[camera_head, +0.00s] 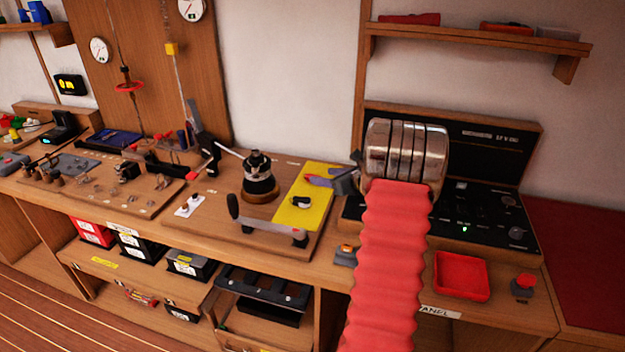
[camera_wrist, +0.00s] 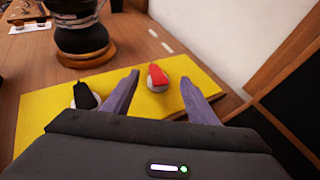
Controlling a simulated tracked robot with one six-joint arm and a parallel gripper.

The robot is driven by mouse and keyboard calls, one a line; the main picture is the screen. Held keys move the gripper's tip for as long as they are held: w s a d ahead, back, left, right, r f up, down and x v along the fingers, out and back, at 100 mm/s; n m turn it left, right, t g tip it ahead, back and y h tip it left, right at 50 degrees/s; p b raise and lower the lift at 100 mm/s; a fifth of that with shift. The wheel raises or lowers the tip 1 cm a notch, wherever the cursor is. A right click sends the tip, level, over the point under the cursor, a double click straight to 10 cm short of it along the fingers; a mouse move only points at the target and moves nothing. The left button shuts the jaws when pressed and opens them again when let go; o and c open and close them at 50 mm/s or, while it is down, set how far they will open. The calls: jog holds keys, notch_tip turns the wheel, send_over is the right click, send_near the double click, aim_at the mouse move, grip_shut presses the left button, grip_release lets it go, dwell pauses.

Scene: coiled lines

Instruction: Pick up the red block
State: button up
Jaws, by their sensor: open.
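The red block (camera_wrist: 157,75) lies on a round white base on the yellow mat (camera_wrist: 48,103). In the wrist view it sits between the tips of my gripper's two purple fingers (camera_wrist: 160,76), with a gap on both sides. My gripper is open and holds nothing. In the head view my gripper (camera_head: 318,181) is over the far part of the yellow mat (camera_head: 296,215); there its fingers mostly hide the block. I cannot tell the height of the fingertips above the mat.
A black piece (camera_wrist: 83,95) on a white base stands left of my left finger. A black winch (camera_head: 259,180) on a wooden ring stands left of the mat. A dark panel box (camera_head: 500,165) stands right.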

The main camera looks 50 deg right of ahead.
jog(key=shift+x, duration=2.6)
jog(key=shift+a+f, duration=0.1)
jog(key=shift+f, duration=0.05)
jog(key=shift+c, duration=0.3)
jog(key=c, duration=1.1)
notch_tip(320, 180, up, 10)
